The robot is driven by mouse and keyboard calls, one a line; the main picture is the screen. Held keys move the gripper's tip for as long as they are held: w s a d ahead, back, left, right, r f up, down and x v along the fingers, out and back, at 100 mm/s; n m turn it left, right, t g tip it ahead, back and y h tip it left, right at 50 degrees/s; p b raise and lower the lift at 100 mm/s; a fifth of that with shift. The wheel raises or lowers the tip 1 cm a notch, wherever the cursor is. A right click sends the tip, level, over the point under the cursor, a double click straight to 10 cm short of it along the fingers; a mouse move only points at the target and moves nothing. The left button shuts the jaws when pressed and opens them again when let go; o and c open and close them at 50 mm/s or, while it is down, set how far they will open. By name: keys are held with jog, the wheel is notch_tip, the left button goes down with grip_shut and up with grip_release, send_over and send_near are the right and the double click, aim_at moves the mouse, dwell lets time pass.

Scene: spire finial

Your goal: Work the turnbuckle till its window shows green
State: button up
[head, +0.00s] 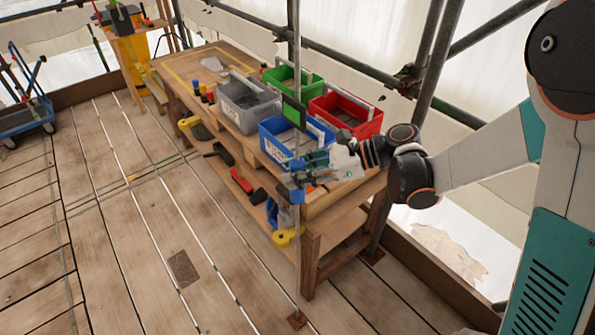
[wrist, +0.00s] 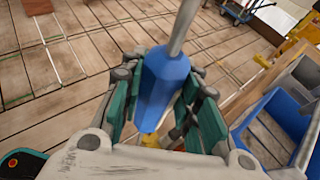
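The turnbuckle is a thin upright grey rod (head: 297,230) with a blue faceted body (wrist: 163,88) low on it. A small dark-framed panel showing green (head: 292,112) sits on the rod above my gripper, seemingly its window. My gripper (head: 298,180) reaches in from the right at the blue body. In the wrist view its teal finger pads (wrist: 165,108) lie on both sides of the blue body and look closed against it. The far ends of the fingers are partly hidden by the body.
A wooden workbench (head: 222,62) stands behind the rod with grey (head: 265,112), green (head: 310,92), red (head: 368,127) and blue (head: 322,145) bins. Tools lie along its lower shelf. Scaffold poles (head: 437,60) stand behind the bench. The plank floor (head: 110,220) at left is mostly clear.

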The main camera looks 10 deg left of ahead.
jog(key=shift+n+g, duration=0.3)
jog(key=shift+g, duration=0.1)
jog(key=shift+n+g+h+b, duration=0.45)
jog(key=shift+n+g+h, duration=0.2)
jog(key=shift+n+g, duration=0.75)
jog(key=shift+n+g+h+b, duration=0.4)
jog(key=shift+n+g+h, duration=0.25)
jog(key=shift+n+g, duration=0.7)
jog(key=shift+g, duration=0.25)
jog(key=o, duration=1.1)
jog(key=shift+c, duration=0.2)
